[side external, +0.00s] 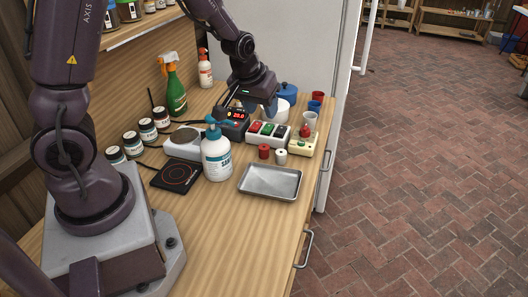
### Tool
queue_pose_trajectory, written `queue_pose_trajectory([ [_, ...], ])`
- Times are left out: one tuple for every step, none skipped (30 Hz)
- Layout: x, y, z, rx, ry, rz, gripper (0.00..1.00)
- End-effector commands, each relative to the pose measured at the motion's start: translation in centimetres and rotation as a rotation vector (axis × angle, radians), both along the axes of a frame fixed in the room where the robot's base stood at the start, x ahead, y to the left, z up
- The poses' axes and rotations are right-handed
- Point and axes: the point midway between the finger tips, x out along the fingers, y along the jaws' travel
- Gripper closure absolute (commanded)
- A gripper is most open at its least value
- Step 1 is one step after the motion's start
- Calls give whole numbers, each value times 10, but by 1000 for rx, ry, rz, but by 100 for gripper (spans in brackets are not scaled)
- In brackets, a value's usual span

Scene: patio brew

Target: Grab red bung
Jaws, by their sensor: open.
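A small red cylinder (264,151), which looks like the red bung, stands on the wooden bench behind the metal tray. A similar white one (281,156) stands just to its right. My gripper (258,112) is open and points down above the back of the bench, beyond the red bung and apart from it. The space between the fingers is partly hidden.
A switch box with red, green and black parts (267,134) and a cream box with a red knob (302,145) stand behind the bung. A white pump bottle (216,157) stands left. An empty metal tray (270,182) lies in front. Cups (310,119) stand back right.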

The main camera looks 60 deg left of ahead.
Motion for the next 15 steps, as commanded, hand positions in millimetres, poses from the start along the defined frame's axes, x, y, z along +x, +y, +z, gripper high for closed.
queue_pose_trajectory([
  [2,10,-19,13,17,32,55],
  [4,16,-26,21,20,46,55],
  [5,21,-36,31,24,62,55],
  [6,25,-41,38,24,73,55],
  [6,28,-46,42,27,82,55],
  [6,32,-51,49,27,92,55],
  [7,34,-54,52,28,98,55],
  [7,36,-57,55,29,102,55],
  [7,37,-60,58,30,105,55],
  [8,39,-63,58,30,108,55],
  [9,40,-66,60,31,108,55],
  [10,41,-71,59,31,108,55],
  [11,42,-76,59,32,108,55],
  [13,44,-81,58,32,109,55],
  [15,45,-89,57,32,109,55],
])
